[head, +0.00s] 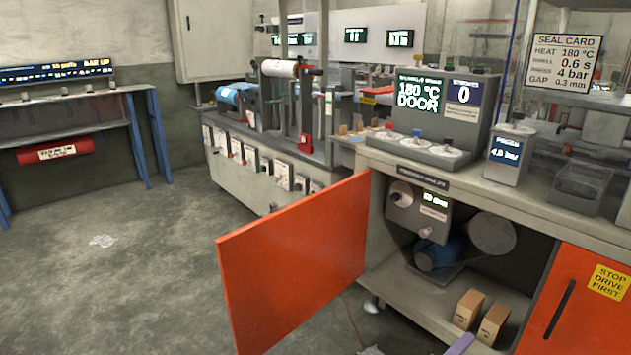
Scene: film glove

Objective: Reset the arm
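Neither of my grippers shows in the head view. No arm of mine can be made out for sure. A small pale purple piece (461,343) shows at the bottom edge, in front of the open cabinet, and I cannot tell what it belongs to. The orange cabinet door (293,262) stands swung open to the left. Inside the cabinet are a grey control box (418,212), a blue motor (440,252) with a round grey wheel (492,233), and two small brown boxes (468,308) on the cabinet floor.
A second orange door (580,310) with a yellow sign (608,283) is closed at right. The control panel (440,105) above reads 180 °C DOOR. A machine bench (240,165) stands behind. Open floor (110,285) lies at left, with a pale scrap (102,241) on it.

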